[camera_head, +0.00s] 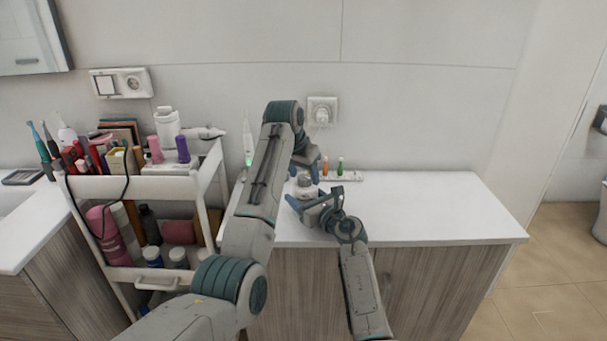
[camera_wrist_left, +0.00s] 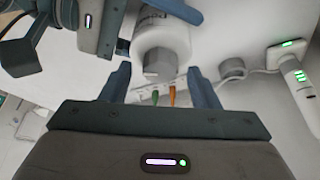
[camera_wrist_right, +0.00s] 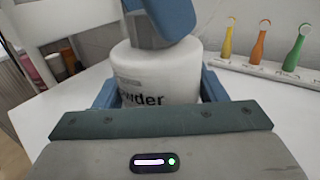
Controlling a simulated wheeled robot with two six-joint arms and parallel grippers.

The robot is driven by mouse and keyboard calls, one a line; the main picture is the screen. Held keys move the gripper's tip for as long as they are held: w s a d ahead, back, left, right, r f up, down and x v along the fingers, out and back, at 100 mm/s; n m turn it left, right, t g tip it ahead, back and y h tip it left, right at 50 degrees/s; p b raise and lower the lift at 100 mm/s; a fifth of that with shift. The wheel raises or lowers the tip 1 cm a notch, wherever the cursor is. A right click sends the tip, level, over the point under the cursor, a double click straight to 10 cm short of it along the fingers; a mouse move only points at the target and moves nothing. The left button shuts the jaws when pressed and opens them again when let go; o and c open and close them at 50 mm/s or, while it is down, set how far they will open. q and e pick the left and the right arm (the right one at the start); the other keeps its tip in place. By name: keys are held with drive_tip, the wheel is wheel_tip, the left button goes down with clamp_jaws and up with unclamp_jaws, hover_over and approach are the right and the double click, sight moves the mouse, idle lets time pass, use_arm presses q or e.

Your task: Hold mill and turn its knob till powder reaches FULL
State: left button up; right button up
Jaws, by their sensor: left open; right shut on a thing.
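The mill (camera_head: 306,184) is a white, round jar standing at the counter's left part, partly hidden by my grippers. In the right wrist view its white body (camera_wrist_right: 155,72) shows a partly covered "Powder" label. Its grey knob (camera_wrist_left: 158,66) is on top. My right gripper (camera_head: 312,206) is shut on the mill's body, with one finger on each side (camera_wrist_right: 160,90). My left gripper (camera_head: 304,164) is above the mill and open, its fingers on either side of the knob with gaps in the left wrist view (camera_wrist_left: 163,86). I cannot see the powder level.
A cosmetics cart (camera_head: 150,185) full of bottles is further left. The counter (camera_head: 420,210) is clear to the right.

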use_arm(q)
drive_tip(key=shift+f, duration=0.25)
drive_tip(key=c, duration=1)
